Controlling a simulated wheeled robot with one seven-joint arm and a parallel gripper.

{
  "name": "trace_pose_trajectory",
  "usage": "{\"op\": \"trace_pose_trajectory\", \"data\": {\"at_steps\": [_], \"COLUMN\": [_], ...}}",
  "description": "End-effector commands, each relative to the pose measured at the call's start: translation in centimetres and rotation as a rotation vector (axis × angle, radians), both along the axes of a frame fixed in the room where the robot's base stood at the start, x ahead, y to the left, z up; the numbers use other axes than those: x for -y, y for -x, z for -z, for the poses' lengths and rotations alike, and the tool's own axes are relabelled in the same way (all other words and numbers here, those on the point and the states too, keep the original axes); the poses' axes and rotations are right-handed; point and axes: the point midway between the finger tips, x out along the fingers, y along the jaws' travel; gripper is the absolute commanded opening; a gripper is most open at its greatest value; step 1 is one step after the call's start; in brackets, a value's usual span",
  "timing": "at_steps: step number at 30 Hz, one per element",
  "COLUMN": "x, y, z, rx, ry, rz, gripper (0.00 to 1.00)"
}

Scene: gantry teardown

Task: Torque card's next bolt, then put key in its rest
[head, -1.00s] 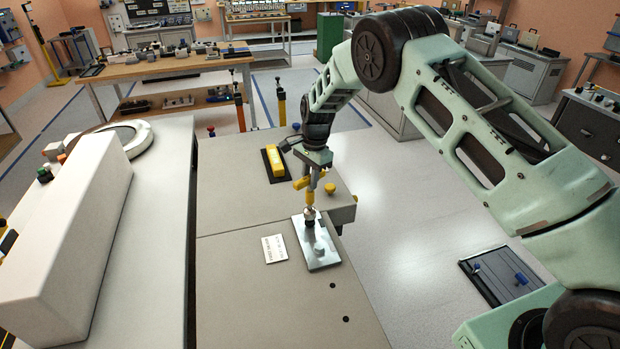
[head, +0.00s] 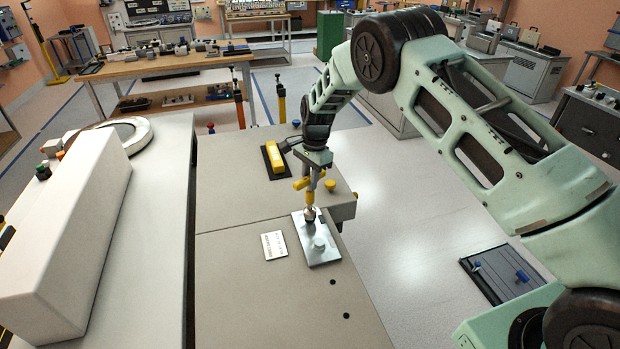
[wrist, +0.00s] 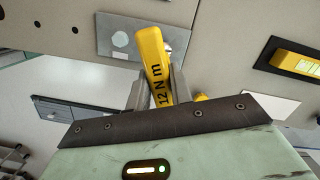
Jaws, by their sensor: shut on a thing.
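My gripper (head: 313,182) is shut on the yellow torque key (wrist: 152,52), marked "12 N m". The key's lower end stands at the far end of a grey metal plate (head: 327,258); in the head view it meets a round silvery bolt or socket (head: 310,214), and I cannot tell how well it is seated. Another bolt head (head: 319,243) shows nearer on the plate, and a hex head (wrist: 120,39) shows in the wrist view. A white printed card (head: 274,245) lies flat left of the plate. A black rest (head: 268,164) holds another yellow tool (head: 275,157).
A yellow knob (head: 330,185) sits at the bench's right side, close to my gripper. The bench (head: 240,300) is clear in front, with two dark holes near its right edge. A long white housing (head: 65,235) stands on the left bench.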

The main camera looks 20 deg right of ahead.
Motion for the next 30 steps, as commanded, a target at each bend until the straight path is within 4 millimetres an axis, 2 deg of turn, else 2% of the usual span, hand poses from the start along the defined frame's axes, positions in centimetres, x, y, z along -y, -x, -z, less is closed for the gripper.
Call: {"op": "trace_pose_trajectory", "data": {"at_steps": [8, 22, 26, 30], "x": [-0.01, 0.0, -0.08, -0.04], "y": [-0.04, -0.03, 0.07, 0.08], "z": [1.04, 0.98, 1.03, 1.05], "rx": [0.001, 0.001, 0.0, 0.0], "ry": [0.0, 0.001, 0.001, 0.003], "rz": [0.0, 0.008, 0.142, 0.388], "gripper": [0.0, 0.0, 0.0, 0.0]}}
